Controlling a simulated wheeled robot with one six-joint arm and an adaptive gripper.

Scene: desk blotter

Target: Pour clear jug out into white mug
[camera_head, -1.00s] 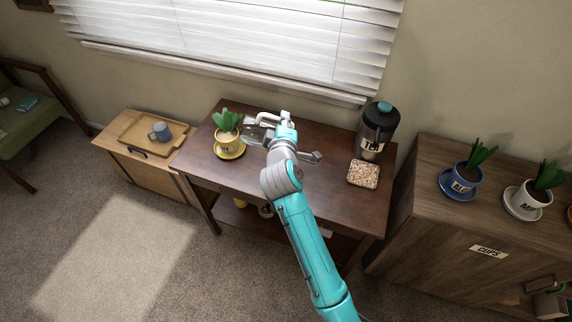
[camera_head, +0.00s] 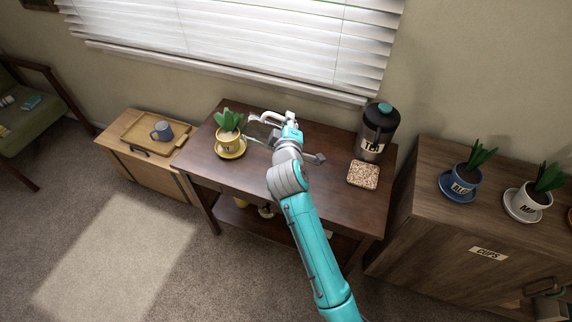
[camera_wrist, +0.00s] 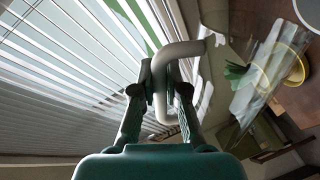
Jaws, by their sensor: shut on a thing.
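My gripper (camera_head: 285,121) is above the dark wooden desk, near its back edge. In the wrist view its fingers (camera_wrist: 162,92) are shut on the pale, C-shaped handle (camera_wrist: 184,49) of the clear jug. The jug's see-through body (camera_wrist: 228,75) extends right of the handle there. In the head view the jug (camera_head: 257,120) is hard to make out beside the yellow plant pot. Its contents and exact tilt cannot be told. I cannot identify a white mug in either view.
The yellow pot (camera_head: 229,141) stands on a yellow saucer (camera_head: 231,155) left of my gripper. A dark dispenser (camera_head: 377,128) and a speckled square coaster (camera_head: 363,175) are at the desk's right. A grey-blue mug (camera_head: 161,131) sits on a wooden tray (camera_head: 137,153). A white pot (camera_head: 528,201) stands far right.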

